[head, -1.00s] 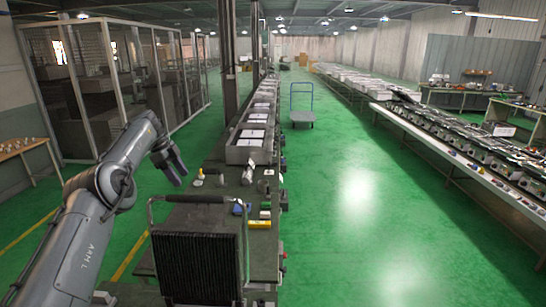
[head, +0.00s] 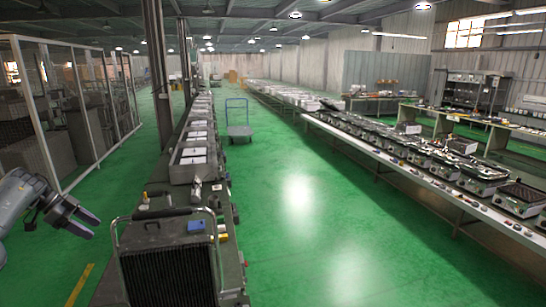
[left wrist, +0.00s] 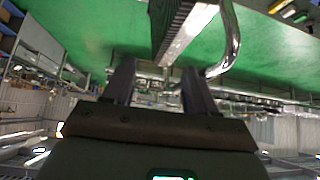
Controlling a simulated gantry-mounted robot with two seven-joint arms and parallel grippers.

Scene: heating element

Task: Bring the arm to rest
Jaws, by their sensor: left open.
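My left gripper (head: 88,226) is at the far left of the head view, above the green floor and apart from the workbench. Its arm comes in from the left edge. In the left wrist view its two fingers (left wrist: 158,85) stand well apart, with nothing held between them. The black finned heating element (head: 168,262) with a curved metal tube handle stands upright at the near end of the bench. Part of it and its tube also show at the top of the left wrist view (left wrist: 185,22). My right gripper is not in view.
A long workbench (head: 172,190) with trays and small parts runs away down the middle. A blue-railed cart (head: 239,131) stands on the open green floor. Long tables (head: 385,152) with devices line the right side. A mesh-walled enclosure (head: 85,110) stands at the left.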

